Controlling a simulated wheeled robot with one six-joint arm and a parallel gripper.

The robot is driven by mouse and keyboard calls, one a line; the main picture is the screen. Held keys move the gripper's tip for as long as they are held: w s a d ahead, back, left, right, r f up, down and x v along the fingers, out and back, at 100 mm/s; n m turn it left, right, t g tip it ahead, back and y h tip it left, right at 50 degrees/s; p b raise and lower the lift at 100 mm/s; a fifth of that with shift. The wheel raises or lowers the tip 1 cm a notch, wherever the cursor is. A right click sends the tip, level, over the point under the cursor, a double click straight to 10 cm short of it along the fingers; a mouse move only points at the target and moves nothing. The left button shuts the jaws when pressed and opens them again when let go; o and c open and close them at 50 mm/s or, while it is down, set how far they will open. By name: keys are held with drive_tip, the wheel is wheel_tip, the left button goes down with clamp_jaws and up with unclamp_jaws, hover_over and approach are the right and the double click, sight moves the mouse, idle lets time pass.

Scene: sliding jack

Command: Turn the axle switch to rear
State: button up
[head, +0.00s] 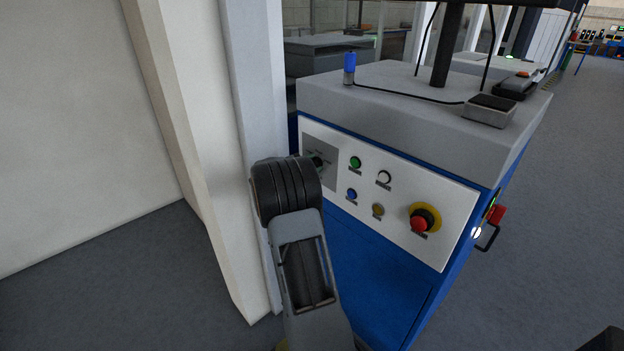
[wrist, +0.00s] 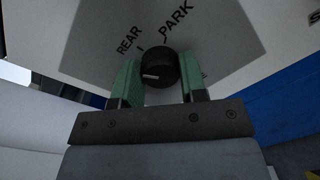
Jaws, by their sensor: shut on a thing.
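The axle switch is a round black knob (wrist: 159,70) on a grey plate (wrist: 95,35) in the wrist view. A short white mark shows on the left part of its face. "REAR" is printed to its upper left and "PARK" above it, each with a tick. A further label at the right is mostly hidden by a finger. My gripper (wrist: 159,82) has its two green fingers on either side of the knob and is shut on it. In the head view the grey plate (head: 322,180) is at the panel's left end, and my arm hides most of the knob.
The white panel (head: 440,252) also has green, white, blue and yellow buttons and a red emergency stop (head: 420,221). A pale post (head: 262,100) and wall stand close to the left of my arm. A red-handled switch (head: 496,214) is on the cabinet's right side. Open floor lies at the right.

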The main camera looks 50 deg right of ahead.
drive_tip(key=m+b, duration=0.4)
drive_tip(key=b, duration=0.3)
drive_tip(key=shift+f+m, duration=0.15)
drive_tip(key=shift+m, duration=0.15)
drive_tip(key=shift+b, duration=0.4)
drive_tip(key=o, duration=0.9)
drive_tip(key=shift+a, duration=0.1)
drive_tip(key=a, duration=0.9)
drive_tip(key=w+a+r, duration=0.1)
drive_tip(key=a, duration=0.3)
drive_tip(key=shift+w+a+p, duration=0.1)
drive_tip(key=shift+a+p, duration=0.2)
drive_tip(key=shift+p, duration=0.05)
drive_tip(key=shift+f, duration=0.1)
